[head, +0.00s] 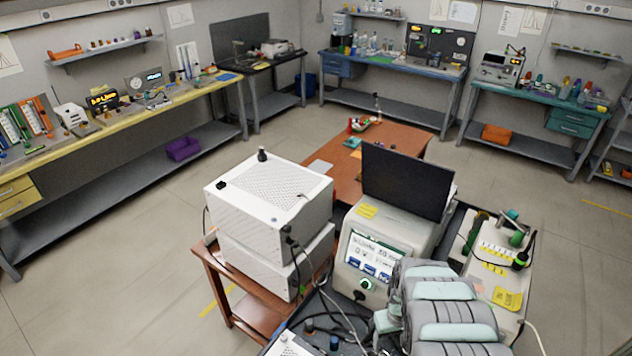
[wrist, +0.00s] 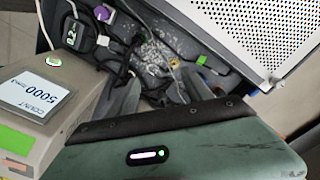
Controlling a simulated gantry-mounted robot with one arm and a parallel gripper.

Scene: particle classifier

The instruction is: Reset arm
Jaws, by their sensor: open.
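My gripper shows in the wrist view (wrist: 160,90); its two grey fingers stand apart with nothing held between them. They are over a dark surface with cables. In the head view my grey and mint arm is at the lower right, and the gripper cannot be made out there. A beige instrument (head: 372,262) with a lit screen and a round green-lit button stands left of my arm. In the wrist view an instrument (wrist: 45,105) with a count display and a lit green button is left of the gripper. A perforated white housing (wrist: 262,35) is at upper right.
White boxes (head: 268,205) sit stacked on a brown table (head: 225,278). A black monitor (head: 407,182) stands behind the instrument. A cream unit (head: 497,275) with cables is right of my arm. Loose cables (head: 325,290) run between the devices. Benches line the walls; the left floor is clear.

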